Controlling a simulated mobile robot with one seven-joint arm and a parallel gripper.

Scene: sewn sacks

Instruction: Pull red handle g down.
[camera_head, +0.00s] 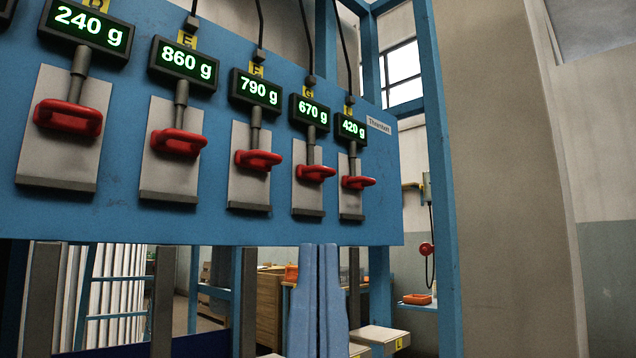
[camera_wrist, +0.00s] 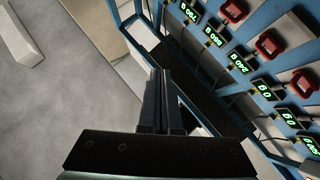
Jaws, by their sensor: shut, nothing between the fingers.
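Red handle g (camera_head: 316,173) is on the blue panel in the head view, below the display reading 670 g (camera_head: 308,110) with a yellow G tag. It sits at the front of a pale plate, with a grey rod above it. My gripper (camera_head: 319,247) appears as two light blue fingers pointing up, shut and empty, with tips near the panel's lower edge, below handle g and apart from it in the picture. In the wrist view the shut fingers (camera_wrist: 160,72) look dark. Handle g cannot be made out there.
Red handles F (camera_head: 258,160) and H (camera_head: 357,182) flank handle g closely. Handles E (camera_head: 179,142) and D (camera_head: 68,117) are further left. A blue upright post (camera_head: 440,180) stands right of the panel. The wrist view shows open grey floor (camera_wrist: 60,110) at left.

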